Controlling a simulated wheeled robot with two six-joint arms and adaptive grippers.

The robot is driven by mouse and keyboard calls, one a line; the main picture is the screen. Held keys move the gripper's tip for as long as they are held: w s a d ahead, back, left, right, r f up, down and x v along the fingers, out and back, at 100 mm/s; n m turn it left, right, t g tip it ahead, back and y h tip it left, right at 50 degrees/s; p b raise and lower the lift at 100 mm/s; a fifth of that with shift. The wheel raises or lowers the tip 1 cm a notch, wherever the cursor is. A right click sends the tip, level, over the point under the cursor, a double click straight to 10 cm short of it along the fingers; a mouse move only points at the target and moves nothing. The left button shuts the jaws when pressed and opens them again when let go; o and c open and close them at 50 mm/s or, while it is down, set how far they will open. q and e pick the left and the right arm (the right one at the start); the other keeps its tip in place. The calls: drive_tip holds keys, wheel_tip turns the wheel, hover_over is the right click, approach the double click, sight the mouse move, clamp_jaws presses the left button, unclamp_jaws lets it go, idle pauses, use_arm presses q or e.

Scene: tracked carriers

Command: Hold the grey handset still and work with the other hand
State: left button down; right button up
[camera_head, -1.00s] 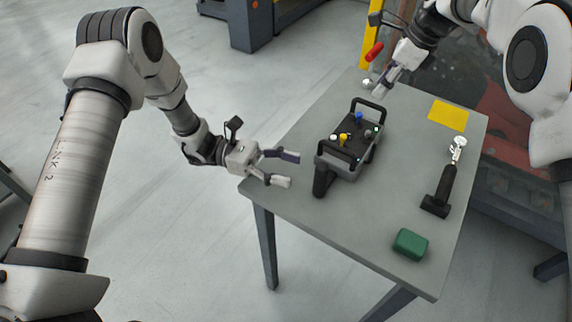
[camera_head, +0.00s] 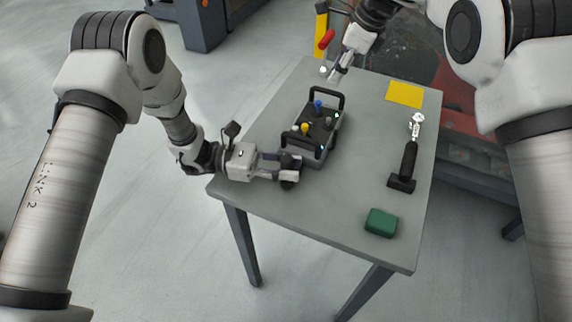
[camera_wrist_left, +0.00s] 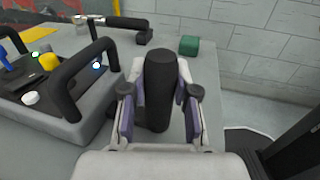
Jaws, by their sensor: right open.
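The grey handset (camera_head: 318,154) stands on the table, with black bar handles, a blue knob, a yellow knob and small buttons on top. It also shows at left in the left wrist view (camera_wrist_left: 47,122). A black upright grip (camera_wrist_left: 158,90) stands at its near end; I cannot tell how they join. My left gripper (camera_head: 285,172) has its fingers on both sides of this grip, also in the left wrist view (camera_wrist_left: 160,98). Narrow gaps show lower down; contact at the tips is unclear. My right gripper (camera_head: 337,76) is open and empty, above the table's far edge, beyond the handset.
A black-handled tool (camera_head: 408,162) with a silver head lies on the right of the grey table (camera_head: 300,213). A green block (camera_head: 381,222) sits near the front edge, and a yellow sheet (camera_head: 404,94) lies at the back. A red object (camera_head: 327,39) shows beside my right wrist.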

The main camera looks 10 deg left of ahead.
idle(0.4)
use_arm(q)
drive_tip(key=c, duration=0.8)
unclamp_jaws()
drive_tip(key=shift+a, duration=0.1)
